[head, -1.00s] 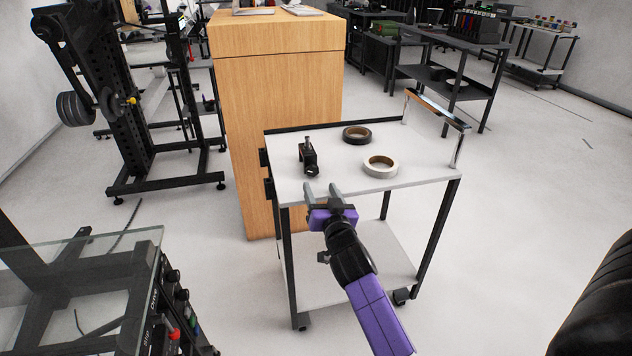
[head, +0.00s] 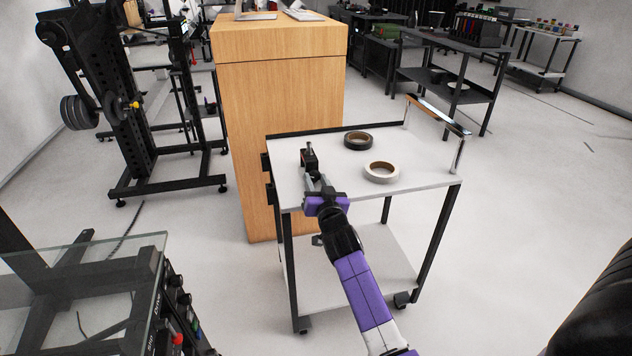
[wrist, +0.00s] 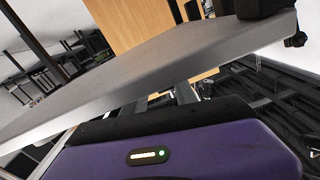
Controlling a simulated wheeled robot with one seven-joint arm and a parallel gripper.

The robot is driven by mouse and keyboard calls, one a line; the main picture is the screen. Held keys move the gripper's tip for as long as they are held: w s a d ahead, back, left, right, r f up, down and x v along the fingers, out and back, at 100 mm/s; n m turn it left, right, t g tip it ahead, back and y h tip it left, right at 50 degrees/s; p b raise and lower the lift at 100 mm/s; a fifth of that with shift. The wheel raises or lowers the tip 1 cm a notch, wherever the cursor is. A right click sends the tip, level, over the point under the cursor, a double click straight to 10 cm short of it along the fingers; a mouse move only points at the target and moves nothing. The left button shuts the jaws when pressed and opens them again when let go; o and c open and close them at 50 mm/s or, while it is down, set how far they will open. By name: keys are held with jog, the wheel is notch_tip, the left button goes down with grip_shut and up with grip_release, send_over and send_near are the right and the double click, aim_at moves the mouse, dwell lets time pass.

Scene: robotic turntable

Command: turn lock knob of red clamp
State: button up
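A small black clamp-like device (head: 309,158) with a short upright post stands near the left edge of the white cart top. No red shows on it, and I see no red clamp in either view. My gripper (head: 318,181), with a purple body and grey fingers, is just in front of the device in the head view. The fingertips overlap the device's near end there, so its knob is hidden and contact cannot be told. In the wrist view, a dark part (wrist: 264,8) stands on the tilted cart top at the upper right.
The white cart top (head: 420,175) also holds a black tape roll (head: 358,140) and a white tape roll (head: 381,172). A chrome handle (head: 437,113) rises at its right. A wooden cabinet (head: 275,110) stands behind the cart's left side.

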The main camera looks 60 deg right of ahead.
grip_shut()
jog(key=shift+n+p, duration=0.45)
jog(key=shift+n, duration=1.05)
jog(key=o, duration=0.8)
grip_release()
jog(key=shift+c, duration=0.2)
jog(key=b+v, duration=0.1)
jog(key=v, duration=0.5)
jog(key=shift+s+a+f, duration=0.1)
jog(key=shift+a+f, duration=0.05)
jog(key=shift+a, duration=0.05)
jog(key=shift+s+a+b, duration=0.35)
jog(key=shift+s+a, duration=0.1)
jog(key=shift+a, duration=0.05)
